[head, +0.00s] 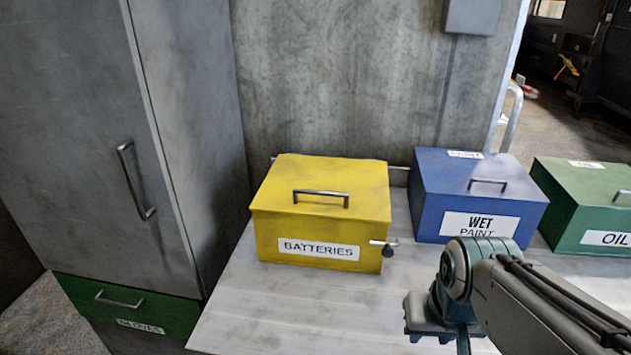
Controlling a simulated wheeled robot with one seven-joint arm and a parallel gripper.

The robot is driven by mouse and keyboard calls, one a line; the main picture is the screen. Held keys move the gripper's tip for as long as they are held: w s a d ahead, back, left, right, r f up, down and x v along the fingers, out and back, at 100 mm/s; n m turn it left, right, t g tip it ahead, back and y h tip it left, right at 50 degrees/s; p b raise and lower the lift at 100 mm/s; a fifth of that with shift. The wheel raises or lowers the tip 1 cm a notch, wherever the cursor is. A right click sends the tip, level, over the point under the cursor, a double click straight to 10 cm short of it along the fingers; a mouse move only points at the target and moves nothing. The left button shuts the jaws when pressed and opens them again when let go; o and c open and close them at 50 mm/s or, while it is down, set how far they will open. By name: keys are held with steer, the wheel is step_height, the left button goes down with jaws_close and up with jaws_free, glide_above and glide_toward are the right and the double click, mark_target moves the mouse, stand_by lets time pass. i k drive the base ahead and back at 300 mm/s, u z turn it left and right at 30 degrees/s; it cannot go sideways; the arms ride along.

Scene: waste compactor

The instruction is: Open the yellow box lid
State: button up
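The yellow box (322,215) stands on the pale bench in the head view, with a "BATTERIES" label on its front. Its lid (330,177) lies flat and closed, with a metal bar handle (321,198) on top near the front edge. A small metal piece with a dark knob (389,248) sticks out at the box's front right corner. The end of my arm, with my gripper (432,322), is at the lower right, in front of and to the right of the yellow box and apart from its lid. Its fingers cannot be made out.
A blue "WET PAINT" box (478,195) and a green "OIL" box (590,205) stand to the right on the bench (290,310). A grey cabinet (110,130) with a green gloves drawer (130,310) stands left. A concrete wall is behind.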

mark_target(296, 183)
steer(key=u, duration=0.75)
steer(key=k, duration=1)
steer(key=u, duration=1.2)
steer(key=i, duration=1.2)
steer(key=z, duration=1.45)
steer(key=i, duration=0.6)
steer(key=z, duration=0.65)
